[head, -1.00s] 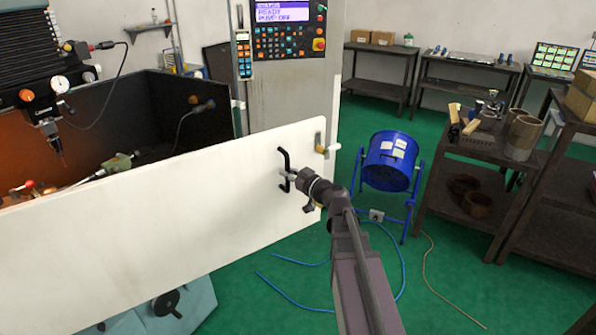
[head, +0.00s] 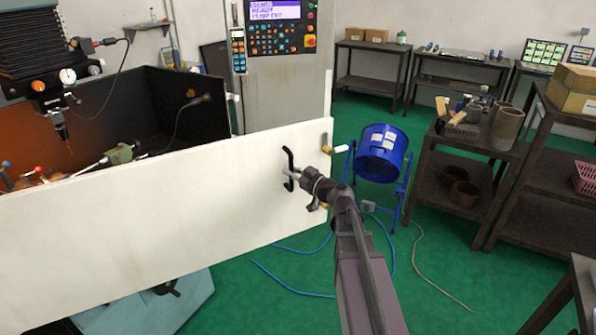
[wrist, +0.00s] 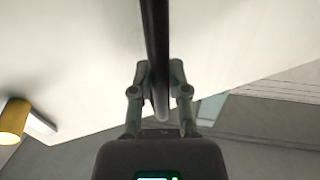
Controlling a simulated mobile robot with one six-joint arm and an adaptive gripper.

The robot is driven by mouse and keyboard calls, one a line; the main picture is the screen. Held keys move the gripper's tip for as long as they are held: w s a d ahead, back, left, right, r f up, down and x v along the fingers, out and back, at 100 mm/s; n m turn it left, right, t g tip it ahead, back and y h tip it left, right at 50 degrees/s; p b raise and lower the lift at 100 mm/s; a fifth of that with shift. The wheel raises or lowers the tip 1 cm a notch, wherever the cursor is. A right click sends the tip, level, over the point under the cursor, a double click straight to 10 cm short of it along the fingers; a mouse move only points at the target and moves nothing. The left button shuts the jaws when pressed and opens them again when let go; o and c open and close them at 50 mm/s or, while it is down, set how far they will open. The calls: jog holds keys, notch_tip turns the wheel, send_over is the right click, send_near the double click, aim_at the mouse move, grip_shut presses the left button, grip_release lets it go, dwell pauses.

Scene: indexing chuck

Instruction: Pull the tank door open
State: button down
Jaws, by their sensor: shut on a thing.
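The tank door (head: 150,205) is a wide white panel standing in front of the dark, open-topped tank (head: 185,95). Its black bar handle (head: 289,160) is near the right end of its face. My gripper (head: 292,175) is shut on this handle. In the wrist view my gripper's fingers (wrist: 160,88) close on both sides of the black handle (wrist: 154,40). The door's right end stands clear of the tank and of the control cabinet. A latch with a pale grip (head: 340,150) sits at the door's right edge; its yellow-brown part (wrist: 14,120) shows in the wrist view.
A blue drum fan (head: 382,153) stands on the green floor right of the door. A dark cart (head: 470,150) with cylinders is further right. The control cabinet (head: 285,90) stands behind the door.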

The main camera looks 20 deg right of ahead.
jog(key=shift+s+a, duration=0.1)
jog(key=shift+a, duration=0.05)
jog(key=c, duration=0.6)
grip_release()
jog(key=shift+s, duration=0.1)
jog(key=v, duration=1.2)
